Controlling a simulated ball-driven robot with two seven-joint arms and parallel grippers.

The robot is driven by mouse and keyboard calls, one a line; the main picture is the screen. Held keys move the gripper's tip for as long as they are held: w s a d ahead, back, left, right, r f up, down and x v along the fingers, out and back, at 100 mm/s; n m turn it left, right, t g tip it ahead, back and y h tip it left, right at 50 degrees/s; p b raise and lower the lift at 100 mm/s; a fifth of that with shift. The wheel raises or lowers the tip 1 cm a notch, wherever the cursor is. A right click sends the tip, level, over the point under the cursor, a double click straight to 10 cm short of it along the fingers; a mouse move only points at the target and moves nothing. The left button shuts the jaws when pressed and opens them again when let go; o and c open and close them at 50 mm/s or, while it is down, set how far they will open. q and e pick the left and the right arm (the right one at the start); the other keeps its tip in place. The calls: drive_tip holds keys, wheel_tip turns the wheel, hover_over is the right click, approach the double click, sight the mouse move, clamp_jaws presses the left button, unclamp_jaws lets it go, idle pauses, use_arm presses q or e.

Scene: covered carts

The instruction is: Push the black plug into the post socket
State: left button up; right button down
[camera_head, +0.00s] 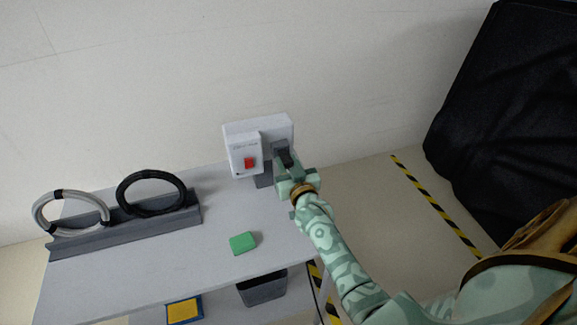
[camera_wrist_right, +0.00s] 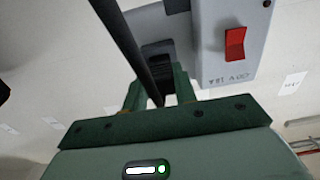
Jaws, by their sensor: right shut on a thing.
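The black plug (camera_head: 286,158) is in my right gripper (camera_head: 289,170), which is shut on it in front of the post. The post is a light grey box (camera_head: 236,130) with a red switch (camera_head: 249,163), standing at the back edge of the table. The dark socket (camera_head: 277,147) is on the post's right part, right behind the plug. In the right wrist view the fingers (camera_wrist_right: 160,92) point at the dark socket area (camera_wrist_right: 157,52), and a black cable crosses in front. I cannot tell how deep the plug sits. My left gripper is not in view.
A grey table (camera_head: 190,245) carries a green block (camera_head: 243,243) and a grey rack (camera_head: 125,232) with a grey cable coil (camera_head: 72,193) and a black one (camera_head: 151,174). A dark bin (camera_head: 263,289) is below. A black covered cart (camera_head: 505,110) stands at right.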

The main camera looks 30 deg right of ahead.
drive_tip(key=shift+b+x, duration=0.3)
drive_tip(key=shift+x, duration=0.55)
drive_tip(key=c, duration=1)
unclamp_jaws()
drive_tip(key=shift+c, duration=0.2)
drive_tip(key=p+v, duration=0.4)
drive_tip(key=v, duration=0.1)
drive_tip(key=shift+s+r, duration=0.25)
drive_tip(key=shift+r, duration=0.1)
drive_tip(key=p, duration=0.5)
approach(289, 164)
drive_tip(key=s, duration=0.4)
drive_tip(key=shift+w+a+f, duration=0.2)
drive_tip(key=shift+a+f, duration=0.2)
